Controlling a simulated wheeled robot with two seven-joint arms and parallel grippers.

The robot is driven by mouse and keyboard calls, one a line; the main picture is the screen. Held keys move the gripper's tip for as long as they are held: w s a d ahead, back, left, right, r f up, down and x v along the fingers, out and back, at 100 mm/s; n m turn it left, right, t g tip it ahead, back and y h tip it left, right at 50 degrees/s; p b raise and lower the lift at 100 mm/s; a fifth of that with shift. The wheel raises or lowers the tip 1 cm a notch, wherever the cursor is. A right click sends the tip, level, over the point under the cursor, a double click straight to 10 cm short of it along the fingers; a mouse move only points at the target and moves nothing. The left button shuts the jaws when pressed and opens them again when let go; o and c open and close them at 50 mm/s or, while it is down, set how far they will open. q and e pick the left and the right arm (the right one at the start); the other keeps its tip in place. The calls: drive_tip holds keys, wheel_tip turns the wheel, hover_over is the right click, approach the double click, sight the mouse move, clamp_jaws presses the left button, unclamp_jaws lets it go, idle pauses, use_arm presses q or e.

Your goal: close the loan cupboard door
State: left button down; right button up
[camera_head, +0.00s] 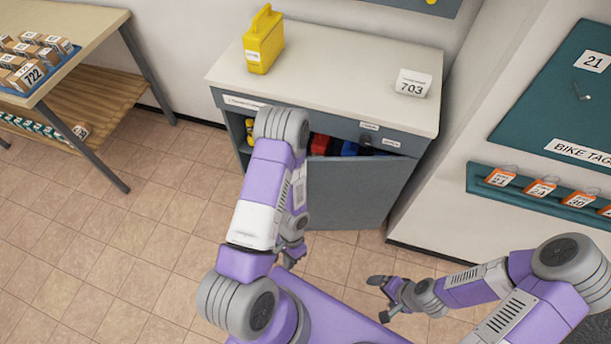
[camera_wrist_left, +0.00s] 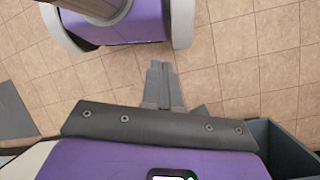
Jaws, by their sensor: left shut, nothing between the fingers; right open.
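The loan cupboard (camera_head: 325,65) is a grey cabinet with a white top, at the upper middle of the head view. Its grey door (camera_head: 355,190) stands open, swung out from the front; red and blue things show inside above its top edge. My left arm hides part of the opening and the door's left side. My left gripper (camera_head: 292,258) is low in front of the cupboard, by the door's lower left; in the left wrist view its fingers (camera_wrist_left: 164,85) are together and empty over the tiles. Contact with the door cannot be told. My right gripper (camera_head: 380,298) is open and empty over the floor.
A yellow case (camera_head: 264,40) and a white 703 box (camera_head: 413,83) stand on the cupboard top. A table (camera_head: 85,30) with small parcels is at the left. A bike tag rack (camera_head: 540,190) is on the right wall. Tiled floor at the left is clear.

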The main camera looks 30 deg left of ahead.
use_arm(q)
drive_tip(key=s+a+r+m+g+y+b, duration=0.1)
drive_tip(key=s+a+m+g+y+b, duration=0.2)
drive_tip(key=s+a+m+y, duration=0.5)
drive_tip(key=m+t+y+b, duration=0.2)
drive_tip(key=m+t+b, duration=0.3)
drive_tip(key=m+t, duration=1.6)
approach(313, 170)
drive_tip(key=w+a+b, duration=0.1)
drive_tip(key=w, duration=0.1)
drive_tip(key=w+a+f+n+t+b, duration=0.1)
drive_tip(key=w, duration=0.1)
drive_tip(key=w+a+n+t+b, duration=0.1)
drive_tip(key=w, duration=0.1)
drive_tip(key=shift+w+a+f, duration=0.1)
drive_tip(key=shift+a+f, duration=0.25)
drive_tip(key=shift+f, duration=0.05)
drive_tip(key=shift+a, duration=0.1)
